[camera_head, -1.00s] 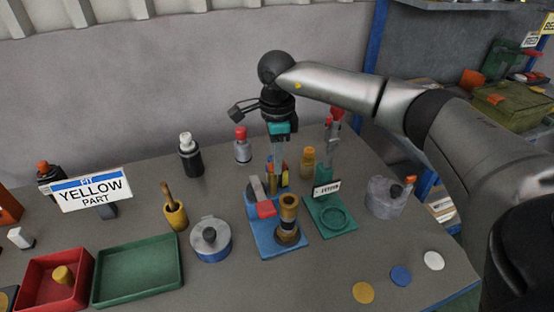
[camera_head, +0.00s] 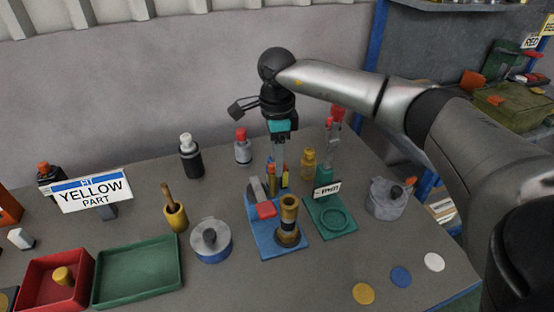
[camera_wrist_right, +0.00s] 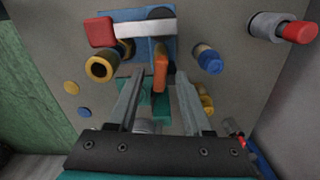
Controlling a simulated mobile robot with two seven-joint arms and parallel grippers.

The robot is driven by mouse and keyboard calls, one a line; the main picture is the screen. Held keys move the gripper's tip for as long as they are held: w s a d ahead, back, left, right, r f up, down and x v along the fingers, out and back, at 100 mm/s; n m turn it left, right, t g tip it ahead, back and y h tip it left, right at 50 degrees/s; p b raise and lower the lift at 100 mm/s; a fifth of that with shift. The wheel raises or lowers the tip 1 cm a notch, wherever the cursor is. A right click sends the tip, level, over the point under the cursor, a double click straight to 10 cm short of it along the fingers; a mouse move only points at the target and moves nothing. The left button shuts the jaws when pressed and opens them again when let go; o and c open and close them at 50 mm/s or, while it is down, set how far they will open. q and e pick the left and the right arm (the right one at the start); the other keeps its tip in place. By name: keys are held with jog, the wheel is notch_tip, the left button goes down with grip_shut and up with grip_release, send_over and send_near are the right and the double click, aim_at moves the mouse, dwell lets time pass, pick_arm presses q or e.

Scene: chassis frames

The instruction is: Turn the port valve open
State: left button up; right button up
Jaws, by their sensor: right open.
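A blue base plate (camera_head: 262,238) stands mid-table with an upright brass pipe piece (camera_head: 289,212) and a grey lever with a red end (camera_head: 265,209); I take this to be the port valve, but no label on it is readable. In the right wrist view the pale lever (camera_wrist_right: 135,29), its red end (camera_wrist_right: 100,32) and the round brass opening (camera_wrist_right: 101,67) lie beyond the fingertips. My right gripper (camera_head: 279,160) points down behind the plate, open and empty. An orange upright piece (camera_wrist_right: 160,68) shows between its fingers (camera_wrist_right: 161,78), apparently untouched. My left gripper is out of view.
A green plate (camera_head: 346,226) with a small sign stands right of the blue one. A grey tin (camera_head: 210,246) is at left, and a red-capped bottle (camera_head: 242,147) and yellow bottle (camera_head: 308,163) are behind. Coloured discs (camera_head: 401,276) lie at front right. The front middle is clear.

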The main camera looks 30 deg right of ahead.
notch_tip(320, 180, up, 14)
jog(key=shift+r+p, duration=0.25)
jog(key=shift+p, duration=0.05)
dwell(0.5)
